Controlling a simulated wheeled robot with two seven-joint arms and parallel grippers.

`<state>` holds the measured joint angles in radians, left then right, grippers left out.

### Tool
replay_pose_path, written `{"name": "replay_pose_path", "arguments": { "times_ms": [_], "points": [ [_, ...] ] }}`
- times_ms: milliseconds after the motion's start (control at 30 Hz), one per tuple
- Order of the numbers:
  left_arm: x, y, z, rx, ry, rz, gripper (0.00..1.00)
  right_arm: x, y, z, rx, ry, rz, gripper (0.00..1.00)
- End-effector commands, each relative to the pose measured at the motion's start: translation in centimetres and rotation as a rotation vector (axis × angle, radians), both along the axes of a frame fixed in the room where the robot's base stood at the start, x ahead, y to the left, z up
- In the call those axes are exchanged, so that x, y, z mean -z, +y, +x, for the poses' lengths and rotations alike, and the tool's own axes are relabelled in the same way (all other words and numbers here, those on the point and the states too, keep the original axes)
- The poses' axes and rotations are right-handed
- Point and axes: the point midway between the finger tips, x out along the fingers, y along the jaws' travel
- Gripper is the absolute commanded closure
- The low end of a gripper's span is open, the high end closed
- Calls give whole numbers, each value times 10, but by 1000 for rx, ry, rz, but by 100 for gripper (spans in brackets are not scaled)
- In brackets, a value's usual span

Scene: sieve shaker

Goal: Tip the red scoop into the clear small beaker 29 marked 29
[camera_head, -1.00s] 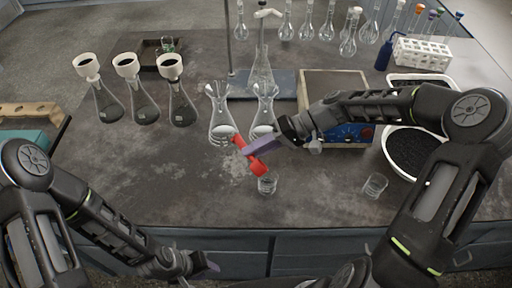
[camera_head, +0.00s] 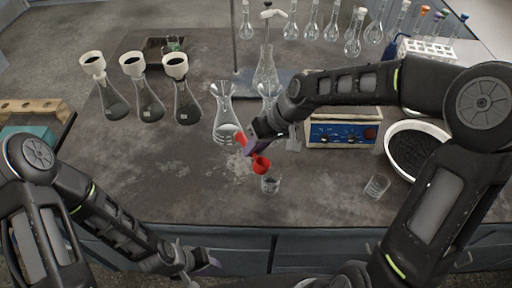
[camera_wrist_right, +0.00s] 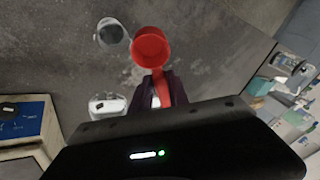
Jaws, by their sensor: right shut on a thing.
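My right gripper (camera_head: 253,145) is shut on the handle of the red scoop (camera_head: 261,165). The scoop's cup hangs just above and slightly left of a clear small beaker (camera_head: 271,184). In the right wrist view the scoop's open red cup (camera_wrist_right: 150,47) faces the camera, tilted, beside the beaker (camera_wrist_right: 112,34); no material shows clearly in the cup. Something dark shows inside this beaker. A second clear small beaker (camera_head: 377,186) stands to the right. I cannot read a number on either beaker. My left gripper (camera_head: 207,261) is low at the bench's front edge, its jaws unclear.
Conical flasks (camera_head: 224,125) stand just behind the scoop, and several with white funnels (camera_head: 185,103) stand at the left. A blue-fronted device (camera_head: 342,134) and a white bowl of dark grains (camera_head: 416,150) lie to the right.

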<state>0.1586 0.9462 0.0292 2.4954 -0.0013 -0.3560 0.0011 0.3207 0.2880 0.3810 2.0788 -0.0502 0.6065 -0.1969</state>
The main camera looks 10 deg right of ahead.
Motion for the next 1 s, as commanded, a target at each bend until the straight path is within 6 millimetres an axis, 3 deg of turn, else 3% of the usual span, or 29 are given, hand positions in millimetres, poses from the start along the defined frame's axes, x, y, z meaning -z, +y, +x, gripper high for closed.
{"name": "replay_pose_path", "arguments": {
  "times_ms": [467, 800, 1000],
  "points": [
    [5, 0, 0, 0, 0, 0, 64, 0, 2, -1, -4, -17, -56, 100],
    [45, 0, 0, 0, 0, 0, 64, -2, 5, -1, -6, -95, -300, 100],
    [49, 0, 0, 0, 0, 0, 64, -9, 3, -1, 2, -109, -352, 100]
  ]
}}
